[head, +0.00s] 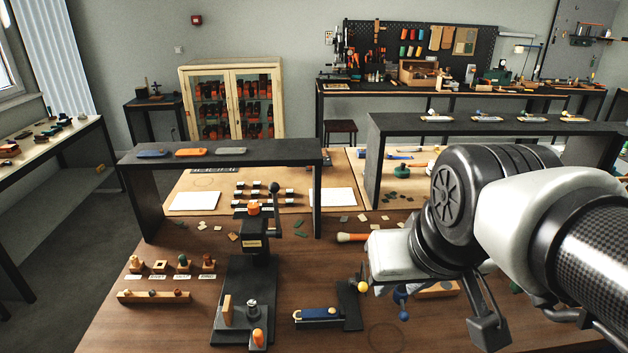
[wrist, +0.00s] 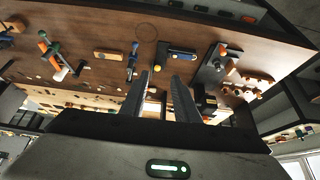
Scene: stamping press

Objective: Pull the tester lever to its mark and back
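In the wrist view, my gripper (wrist: 163,78) has two dark fingers standing apart with nothing between them. In the head view my arm hides the fingers. A small device with a blue body (head: 318,315), a black plate (head: 350,306) and a yellow ball (head: 362,287) lies on the brown table; it also shows in the wrist view (wrist: 182,53), beyond the fingertips. Beside it is a blue-knobbed item (head: 404,315), partly hidden by my arm; it also shows in the wrist view (wrist: 132,62). I cannot tell for certain which is the tester, and no mark is readable.
A black press (head: 252,245) with an orange top and ball-ended lever stands left of the blue device. A wooden block row (head: 153,296) lies further left. A black shelf (head: 220,152) spans the table's back. A drawn circle (head: 386,336) marks clear table at the front.

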